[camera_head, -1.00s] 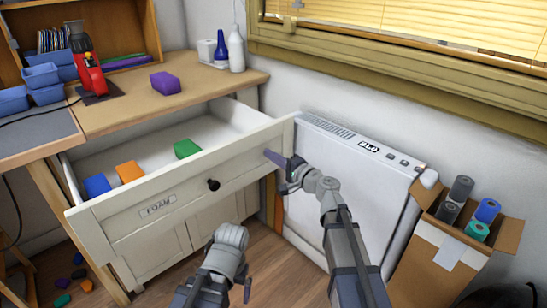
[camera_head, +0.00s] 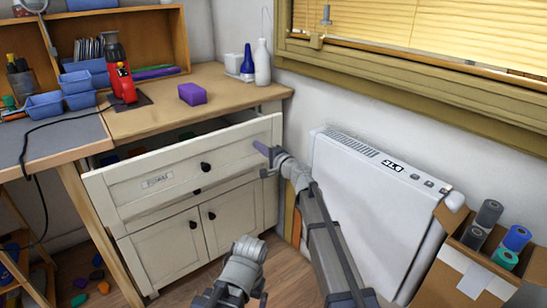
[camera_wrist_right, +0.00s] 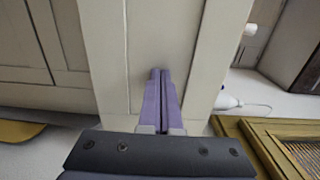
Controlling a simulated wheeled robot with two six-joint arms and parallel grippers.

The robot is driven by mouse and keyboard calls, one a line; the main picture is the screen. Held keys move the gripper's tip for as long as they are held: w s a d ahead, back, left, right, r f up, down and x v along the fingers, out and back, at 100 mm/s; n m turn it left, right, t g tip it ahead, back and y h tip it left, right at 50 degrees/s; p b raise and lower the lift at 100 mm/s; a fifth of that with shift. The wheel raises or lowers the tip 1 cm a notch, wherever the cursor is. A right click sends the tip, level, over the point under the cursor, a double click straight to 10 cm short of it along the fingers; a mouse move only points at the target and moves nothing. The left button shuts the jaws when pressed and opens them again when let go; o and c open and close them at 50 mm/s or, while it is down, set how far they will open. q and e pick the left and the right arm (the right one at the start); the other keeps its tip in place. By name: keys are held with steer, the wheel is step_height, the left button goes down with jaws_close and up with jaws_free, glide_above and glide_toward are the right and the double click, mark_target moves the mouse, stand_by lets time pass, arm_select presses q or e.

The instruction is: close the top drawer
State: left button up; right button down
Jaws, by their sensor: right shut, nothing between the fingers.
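The top drawer (camera_head: 231,149) of the cream cabinet has a dark round knob and a label plate. It is still partly open, with a dark gap behind its front. Its contents are mostly hidden behind the front. My right gripper (camera_head: 262,149) is shut and empty, its purple fingertips at the right end of the drawer front. In the right wrist view the closed purple fingers (camera_wrist_right: 160,90) point at the cream panel and appear to be at or very near it. My left gripper (camera_head: 257,283) hangs low in front of the cabinet, its fingers too unclear to judge.
A purple block (camera_head: 192,94) and a red tool (camera_head: 124,85) stand on the worktop. A white heater (camera_head: 370,200) stands right of the cabinet, near my right arm. A cardboard box (camera_head: 465,275) with rolls is at the right. Blocks lie on the floor at left.

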steer(key=x, duration=1.4)
steer(key=shift+w, duration=0.1)
steer(key=shift+w+a, duration=0.1)
steer(key=shift+w, duration=0.25)
steer(key=v, duration=1.5)
steer(key=shift+s, duration=0.2)
